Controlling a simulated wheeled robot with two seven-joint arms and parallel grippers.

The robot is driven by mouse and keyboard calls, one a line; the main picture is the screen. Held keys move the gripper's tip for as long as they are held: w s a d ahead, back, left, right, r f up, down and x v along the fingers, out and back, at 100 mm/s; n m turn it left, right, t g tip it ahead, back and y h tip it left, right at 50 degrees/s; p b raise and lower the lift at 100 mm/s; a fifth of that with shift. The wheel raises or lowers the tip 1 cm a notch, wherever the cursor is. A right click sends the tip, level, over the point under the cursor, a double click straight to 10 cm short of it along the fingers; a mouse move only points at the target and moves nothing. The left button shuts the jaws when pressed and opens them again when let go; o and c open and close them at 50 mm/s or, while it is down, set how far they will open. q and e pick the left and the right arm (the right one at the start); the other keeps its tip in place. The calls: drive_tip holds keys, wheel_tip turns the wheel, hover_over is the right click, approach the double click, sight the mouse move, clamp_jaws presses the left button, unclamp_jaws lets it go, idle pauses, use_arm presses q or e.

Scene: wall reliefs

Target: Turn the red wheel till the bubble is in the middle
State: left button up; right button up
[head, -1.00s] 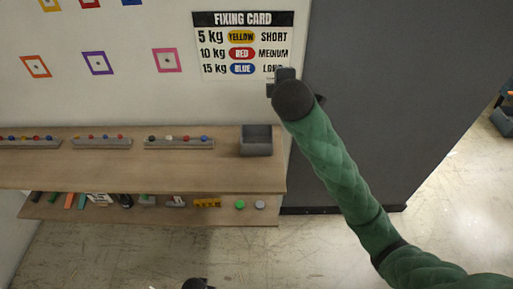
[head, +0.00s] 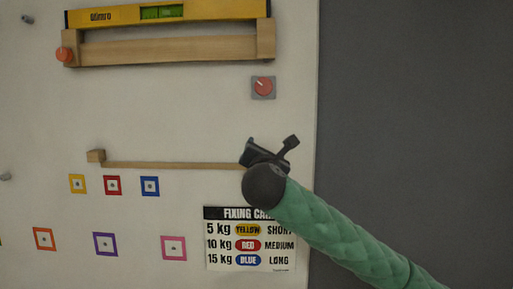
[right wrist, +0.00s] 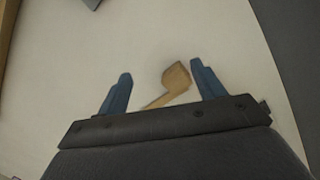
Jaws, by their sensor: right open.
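A yellow spirit level (head: 110,16) with a green vial (head: 162,12) lies along a wooden frame (head: 165,50) at the top of the head view. The bubble is too small to place. One red round knob (head: 64,54) is at the frame's left end. Another red dial (head: 263,86) with a white pointer sits on a grey square plate, below the frame's right end. I cannot tell which is the wheel. My right gripper (head: 272,146) is open and empty, below the dial and apart from it. It also shows open in the right wrist view (right wrist: 161,72). My left gripper is out of view.
A thin wooden rail (head: 170,165) with a block (head: 96,156) at its left end runs to my right gripper. A wooden block (right wrist: 176,78) shows between the fingers in the wrist view. Coloured square markers and the fixing card (head: 250,240) are lower. A grey panel (head: 420,110) is right.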

sight(264, 87)
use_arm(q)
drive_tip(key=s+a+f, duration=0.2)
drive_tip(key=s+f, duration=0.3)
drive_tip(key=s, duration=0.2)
use_arm(e)
drive_tip(key=r+n+t, duration=0.1)
drive_tip(key=r, duration=0.4)
drive_tip(key=r+n+p, duration=0.1)
drive_tip(key=r, duration=0.4)
drive_tip(key=w+r+n+t+p, duration=0.1)
drive_tip(key=r+n, duration=0.1)
drive_tip(key=r, duration=0.2)
drive_tip(key=shift+a+r+t+h, duration=0.25)
drive_tip(key=shift+r+t+h, duration=0.05)
drive_tip(key=shift+r+h, duration=0.1)
drive_tip(key=p+x, duration=0.2)
drive_tip(key=x, duration=0.1)
drive_tip(key=shift+w+r, duration=0.1)
drive_tip(key=shift+w, duration=0.1)
drive_tip(key=shift+p+x, duration=0.55)
drive_tip(key=shift+x, duration=0.25)
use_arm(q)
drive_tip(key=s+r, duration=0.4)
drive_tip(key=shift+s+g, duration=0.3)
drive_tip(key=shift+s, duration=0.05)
use_arm(e)
drive_tip(key=shift+w, duration=0.1)
drive_tip(key=shift+f, duration=0.2)
drive_tip(key=shift+c, duration=0.2)
